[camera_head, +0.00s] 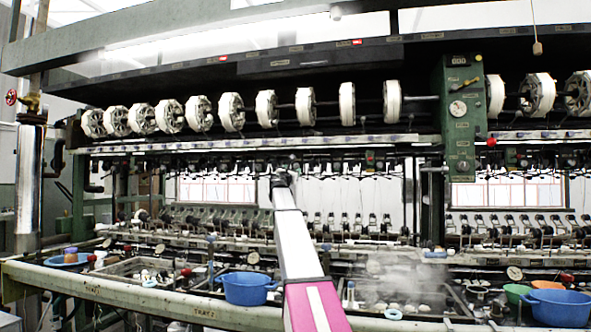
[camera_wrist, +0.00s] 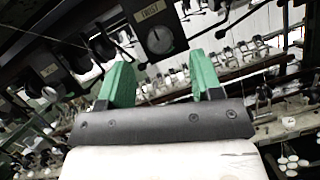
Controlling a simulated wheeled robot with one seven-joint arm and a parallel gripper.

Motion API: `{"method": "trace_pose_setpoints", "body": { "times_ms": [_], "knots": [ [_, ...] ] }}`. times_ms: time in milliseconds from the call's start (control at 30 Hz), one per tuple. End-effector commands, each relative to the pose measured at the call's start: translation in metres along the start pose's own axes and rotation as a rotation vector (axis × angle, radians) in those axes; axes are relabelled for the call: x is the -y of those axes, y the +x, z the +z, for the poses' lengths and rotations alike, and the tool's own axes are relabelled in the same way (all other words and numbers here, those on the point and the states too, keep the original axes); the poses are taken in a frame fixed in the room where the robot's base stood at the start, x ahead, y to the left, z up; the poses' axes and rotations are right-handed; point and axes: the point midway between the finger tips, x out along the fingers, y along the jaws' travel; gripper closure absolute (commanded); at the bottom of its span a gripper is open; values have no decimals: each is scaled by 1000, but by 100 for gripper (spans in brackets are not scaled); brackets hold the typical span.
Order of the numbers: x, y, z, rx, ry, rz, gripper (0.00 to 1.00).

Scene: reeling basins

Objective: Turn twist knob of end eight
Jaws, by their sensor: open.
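A second dark knob with a small label plate (camera_wrist: 49,71) is at the left, partly dim. No end number is legible, so I cannot tell which end this knob belongs to. In the head view my gripper (camera_head: 284,172) is small at the end of my arm, below the reel row; its fingers are unclear there.
White reels (camera_head: 266,108) line the machine above my arm. A green control box (camera_head: 460,130) stands right of it. Below are basins, a blue tub (camera_head: 246,288), another blue tub (camera_head: 556,307) and steam. Thin threads and metal fittings crowd the space around the gripper.

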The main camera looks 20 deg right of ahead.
Motion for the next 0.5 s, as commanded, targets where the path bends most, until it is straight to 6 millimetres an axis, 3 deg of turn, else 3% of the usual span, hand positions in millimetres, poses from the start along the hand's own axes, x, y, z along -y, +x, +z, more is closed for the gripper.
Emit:
{"method": "trace_pose_setpoints", "body": {
  "times_ms": [33, 200, 500],
  "knots": [
    [-2, 14, 0, 0, 0, 0, 41],
    [-1, 41, 0, 0, 0, -1, 41],
    [0, 54, 0, 0, 1, 0, 41]
  ]
}}
